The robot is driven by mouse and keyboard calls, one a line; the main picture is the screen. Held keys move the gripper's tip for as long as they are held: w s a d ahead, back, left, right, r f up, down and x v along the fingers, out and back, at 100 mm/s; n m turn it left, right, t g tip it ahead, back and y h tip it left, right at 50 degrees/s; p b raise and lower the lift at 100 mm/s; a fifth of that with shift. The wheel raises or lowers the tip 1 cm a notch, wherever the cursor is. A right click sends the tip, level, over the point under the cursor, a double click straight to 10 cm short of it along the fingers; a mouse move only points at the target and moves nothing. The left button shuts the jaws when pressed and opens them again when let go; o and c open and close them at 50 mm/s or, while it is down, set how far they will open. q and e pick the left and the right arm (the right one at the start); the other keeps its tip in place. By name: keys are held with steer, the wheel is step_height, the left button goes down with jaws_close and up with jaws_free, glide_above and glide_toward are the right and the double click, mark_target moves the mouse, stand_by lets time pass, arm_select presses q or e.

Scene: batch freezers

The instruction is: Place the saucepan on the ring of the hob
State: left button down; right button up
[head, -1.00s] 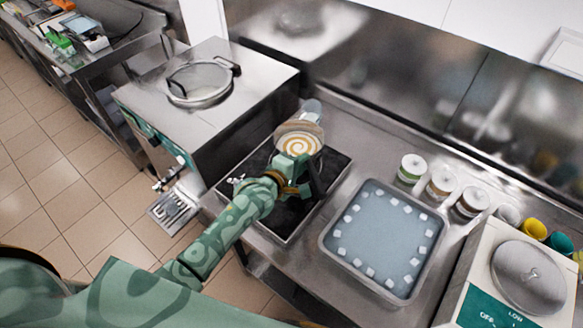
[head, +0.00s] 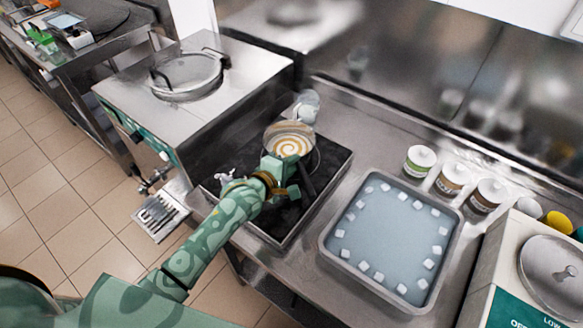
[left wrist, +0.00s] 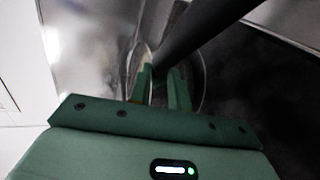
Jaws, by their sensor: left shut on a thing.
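The saucepan (head: 289,134) is a small steel pan with a cream and brown swirl inside and a dark handle (head: 308,183). It is over the back part of the black hob (head: 325,190). A curved edge of the ring (head: 318,160) shows beside the pan; the pan hides the rest. I cannot tell whether the pan touches it. My left gripper (head: 283,172) is shut on the handle. In the left wrist view the fingers (left wrist: 160,88) close around the dark handle (left wrist: 205,30), with the pan's rim partly showing behind. My right gripper is not in view.
A clear jar (head: 305,106) stands close behind the pan. A steel batch freezer (head: 200,110) is left of the hob. A grey tray (head: 328,243) with white cubes sits to the right, with several tubs (head: 419,162) behind it.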

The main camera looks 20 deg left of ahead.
arm_select(q)
steer(key=shift+w+a+r, duration=0.1)
steer(key=shift+a, duration=0.05)
steer(key=c, duration=1.3)
jaws_free()
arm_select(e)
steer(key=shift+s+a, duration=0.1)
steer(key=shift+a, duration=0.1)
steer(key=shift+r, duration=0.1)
arm_select(q)
steer(key=shift+s, duration=0.3)
steer(key=p+v, duration=0.2)
steer(key=v, duration=0.9)
steer(key=shift+s+p, duration=0.3)
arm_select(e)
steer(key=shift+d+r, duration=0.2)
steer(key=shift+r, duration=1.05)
arm_select(q)
steer(key=shift+a+r, duration=0.1)
steer(key=shift+r, duration=0.05)
